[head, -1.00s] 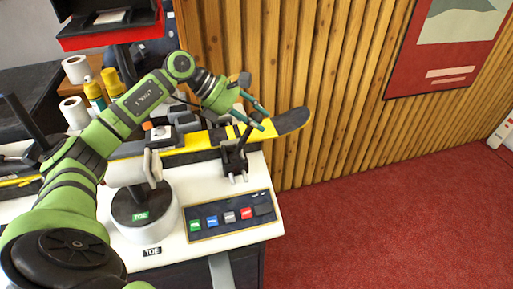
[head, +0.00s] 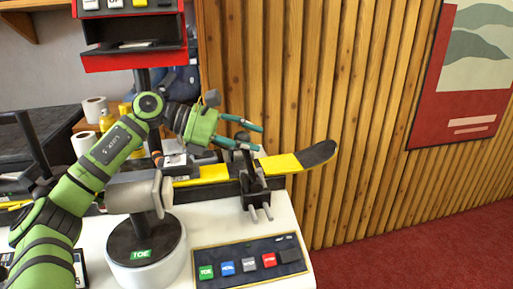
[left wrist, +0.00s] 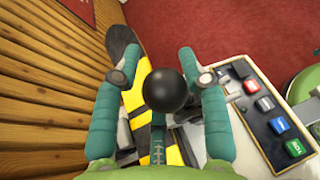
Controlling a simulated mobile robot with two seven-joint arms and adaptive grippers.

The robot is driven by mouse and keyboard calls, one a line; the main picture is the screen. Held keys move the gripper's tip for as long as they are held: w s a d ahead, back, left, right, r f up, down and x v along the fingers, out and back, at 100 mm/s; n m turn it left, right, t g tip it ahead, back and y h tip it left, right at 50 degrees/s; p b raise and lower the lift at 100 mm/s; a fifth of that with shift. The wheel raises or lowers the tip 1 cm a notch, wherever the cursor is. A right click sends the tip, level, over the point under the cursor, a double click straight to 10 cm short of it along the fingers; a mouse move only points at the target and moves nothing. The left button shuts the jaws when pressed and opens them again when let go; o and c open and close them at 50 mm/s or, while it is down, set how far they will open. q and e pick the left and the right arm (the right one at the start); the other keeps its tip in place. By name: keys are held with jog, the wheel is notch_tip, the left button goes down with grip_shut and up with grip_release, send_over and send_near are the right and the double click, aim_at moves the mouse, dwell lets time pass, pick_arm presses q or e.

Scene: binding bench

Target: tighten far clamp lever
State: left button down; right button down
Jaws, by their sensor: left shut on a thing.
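The far clamp (head: 254,190) is a black clamp on the bench edge, in front of the black-and-yellow ski (head: 284,164). Its upright lever ends between the fingers of my left gripper (head: 258,138). In the left wrist view a round black knob (left wrist: 165,90) sits between the two green fingers of the left gripper (left wrist: 160,54), with the ski behind it. My left gripper is shut on the lever; the finger contact itself is partly hidden. My right gripper is not in view.
A button panel (head: 249,260) lies on the white bench in front of the clamp. A round pedestal marked TOE (head: 145,262) stands left of it. A slatted wood wall (head: 290,80) rises close behind the ski tip.

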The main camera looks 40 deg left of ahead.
pick_arm(q)
jog(key=shift+s+d+f+m+g+h, duration=0.15)
jog(key=shift+s+d+f+m+g, duration=0.05)
jog(key=shift+s+d+f+g, duration=0.3)
jog(key=shift+s+d+f+m+g+h, duration=0.2)
jog(key=shift+s+d+f+g, duration=0.15)
jog(key=shift+s+d, duration=0.2)
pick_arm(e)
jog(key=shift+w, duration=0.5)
pick_arm(q)
jog(key=c, duration=0.8)
grip_release()
jog(key=shift+c, duration=0.2)
jog(key=shift+s+r, duration=0.2)
jog(key=s+a+r+t, duration=0.1)
jog(key=s+a+r, duration=0.4)
jog(key=a, duration=0.5)
jog(key=shift+a+r+n+t, duration=0.15)
jog(key=shift+r+n+t, duration=0.2)
jog(key=shift+r+n, duration=0.1)
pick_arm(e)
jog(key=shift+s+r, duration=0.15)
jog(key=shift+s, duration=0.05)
